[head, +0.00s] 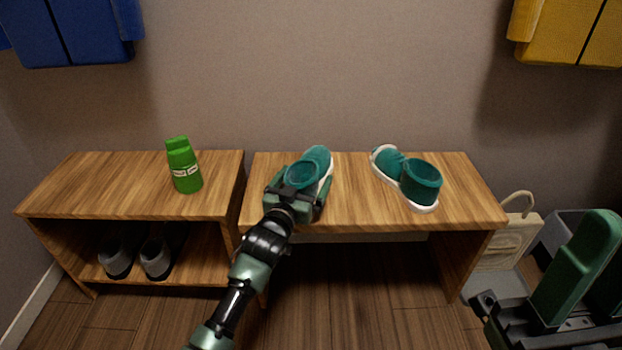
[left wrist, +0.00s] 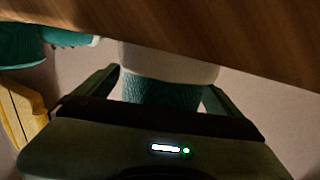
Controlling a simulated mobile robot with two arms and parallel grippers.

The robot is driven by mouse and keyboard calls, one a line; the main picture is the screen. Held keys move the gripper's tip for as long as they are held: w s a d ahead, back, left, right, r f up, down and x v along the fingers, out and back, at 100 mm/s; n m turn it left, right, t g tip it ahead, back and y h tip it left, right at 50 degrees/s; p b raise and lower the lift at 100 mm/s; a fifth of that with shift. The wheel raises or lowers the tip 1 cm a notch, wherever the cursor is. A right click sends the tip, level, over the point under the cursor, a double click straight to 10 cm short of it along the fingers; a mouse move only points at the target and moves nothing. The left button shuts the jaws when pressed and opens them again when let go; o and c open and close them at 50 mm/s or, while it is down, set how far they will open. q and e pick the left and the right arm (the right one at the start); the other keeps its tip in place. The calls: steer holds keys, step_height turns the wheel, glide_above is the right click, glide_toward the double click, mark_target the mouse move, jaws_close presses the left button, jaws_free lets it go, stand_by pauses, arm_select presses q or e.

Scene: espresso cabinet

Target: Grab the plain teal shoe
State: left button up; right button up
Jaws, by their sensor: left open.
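Two teal shoes with white soles stand on the right wooden bench. The left teal shoe (head: 317,158) points toward the wall, and my left gripper (head: 298,187) is at its heel end. In the left wrist view this shoe (left wrist: 163,89) shows between the two open fingers (left wrist: 162,84), its white sole toward the bench. I cannot tell whether the fingers touch it. The right teal shoe (head: 421,181) stands apart, its toe toward the back left; part of it shows in the left wrist view (left wrist: 20,45). My right gripper (head: 565,290) is at the lower right, partly cut off.
The bench top (head: 350,196) is clear between the shoes. A green bottle (head: 184,168) stands on the left bench (head: 110,190), with grey shoes (head: 155,258) on the shelf below. A beige bag (head: 508,240) and a grey bin (head: 563,228) are at right.

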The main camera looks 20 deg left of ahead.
arm_select(q)
steer(key=c, duration=1.7)
steer(key=shift+r, duration=0.1)
steer(key=shift+c, duration=0.2)
